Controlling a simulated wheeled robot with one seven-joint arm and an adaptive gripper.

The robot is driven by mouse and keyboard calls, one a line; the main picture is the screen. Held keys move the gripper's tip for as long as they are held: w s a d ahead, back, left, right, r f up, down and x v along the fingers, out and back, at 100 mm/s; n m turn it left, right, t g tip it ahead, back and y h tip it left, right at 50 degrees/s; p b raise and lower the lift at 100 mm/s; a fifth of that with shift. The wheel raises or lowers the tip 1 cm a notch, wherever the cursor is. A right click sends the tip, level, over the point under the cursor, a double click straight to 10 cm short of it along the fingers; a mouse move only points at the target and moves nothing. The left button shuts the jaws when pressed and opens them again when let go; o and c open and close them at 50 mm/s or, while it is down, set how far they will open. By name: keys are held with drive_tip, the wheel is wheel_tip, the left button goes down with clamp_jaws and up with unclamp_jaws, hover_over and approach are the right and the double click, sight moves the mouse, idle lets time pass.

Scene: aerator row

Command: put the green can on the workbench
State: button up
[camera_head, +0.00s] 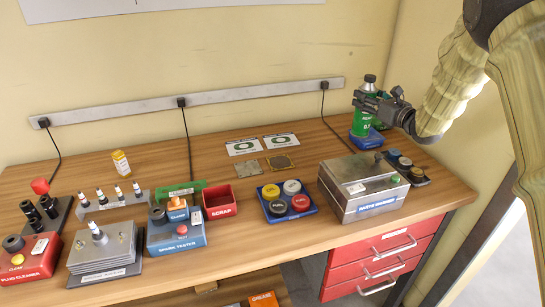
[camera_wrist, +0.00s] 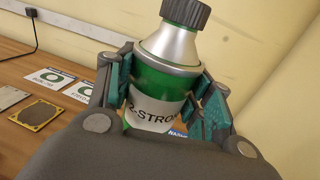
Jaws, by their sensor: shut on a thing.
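The green can (camera_head: 362,122) has a silver shoulder and a dark cap. It is upright at the back right of the workbench (camera_head: 150,165), by a blue base or tray (camera_head: 366,140). My gripper (camera_head: 368,103) comes in from the right and is shut around the can's upper body. In the wrist view the can (camera_wrist: 160,82) sits between the two fingers of my gripper (camera_wrist: 165,88), with a white label below. Whether the can's bottom touches the blue piece or hangs just above it, I cannot tell.
A metal parts washer (camera_head: 362,185) stands in front of the can, with a dark rack of round caps (camera_head: 404,168) to its right. A blue tray of coloured caps (camera_head: 287,200), a red scrap bin (camera_head: 219,202) and a spark tester (camera_head: 175,230) stand further left. Bare wood shows left of the can.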

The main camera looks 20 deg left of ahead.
sight(367, 129)
wheel_tip(367, 129, down, 10)
drive_tip(key=p, duration=0.2)
drive_tip(key=shift+r+p, duration=0.2)
drive_tip(key=shift+p, duration=0.1)
drive_tip(key=shift+f, duration=0.3)
drive_tip(key=o, duration=1.1)
drive_tip(key=shift+o, duration=0.2)
